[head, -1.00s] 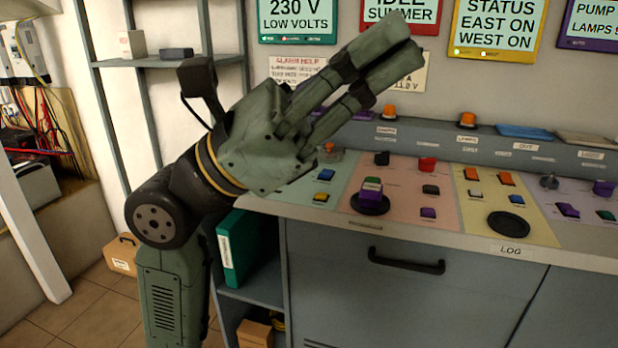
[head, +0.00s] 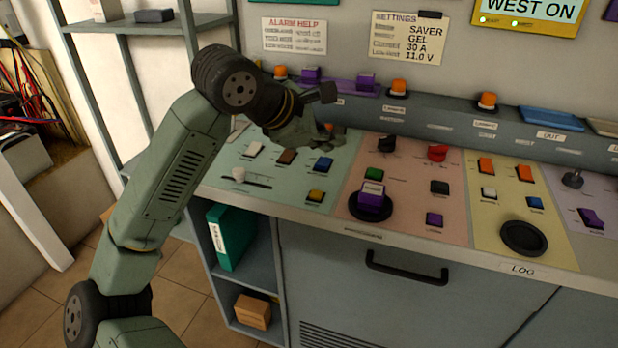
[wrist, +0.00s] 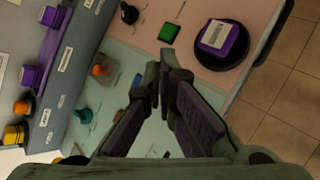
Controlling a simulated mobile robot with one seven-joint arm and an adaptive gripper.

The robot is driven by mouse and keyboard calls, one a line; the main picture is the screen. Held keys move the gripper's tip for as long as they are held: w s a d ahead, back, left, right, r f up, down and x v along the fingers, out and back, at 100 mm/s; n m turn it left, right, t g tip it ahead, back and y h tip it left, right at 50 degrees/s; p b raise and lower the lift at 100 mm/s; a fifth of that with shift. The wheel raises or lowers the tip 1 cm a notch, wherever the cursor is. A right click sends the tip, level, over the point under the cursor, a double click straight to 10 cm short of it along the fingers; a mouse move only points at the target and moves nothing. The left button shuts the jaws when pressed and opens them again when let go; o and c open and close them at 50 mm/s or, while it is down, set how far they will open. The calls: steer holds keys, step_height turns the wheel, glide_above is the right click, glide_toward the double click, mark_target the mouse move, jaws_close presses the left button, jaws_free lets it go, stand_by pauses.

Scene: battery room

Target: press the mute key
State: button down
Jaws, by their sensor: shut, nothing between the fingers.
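The console panel (head: 345,215) holds several small coloured keys; their labels are too small to read, so I cannot tell which is the mute key. A purple key with a white top (head: 372,192) sits on a round black base in the pink section; it also shows in the wrist view (wrist: 215,37). A green key (head: 374,174) is just behind it, also in the wrist view (wrist: 168,33). My gripper (head: 328,132) is shut and empty above the back of the teal section. In the wrist view its fingertips (wrist: 163,78) meet near the teal-pink border, partly covering a blue key (wrist: 137,84).
More keys stand close by: white (head: 254,149), brown (head: 287,157), blue (head: 323,163), yellow (head: 316,196) and another purple (head: 434,220). Orange lamps (head: 399,88) and purple blocks (head: 365,82) line the back ledge. A drawer handle (head: 407,268) juts from the front.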

steer(key=shift+w+a+f+y, duration=0.4)
steer(key=shift+w+a+f, duration=0.15)
steer(key=shift+a, duration=0.25)
steer(key=b, duration=0.5)
glide_above(318, 195)
step_height(318, 195, down, 8)
steer(key=shift+r, duration=0.1)
steer(key=shift+f+b, duration=0.45)
stand_by(0.6)
steer(key=shift+f+b, duration=0.45)
steer(key=shift+b, duration=0.3)
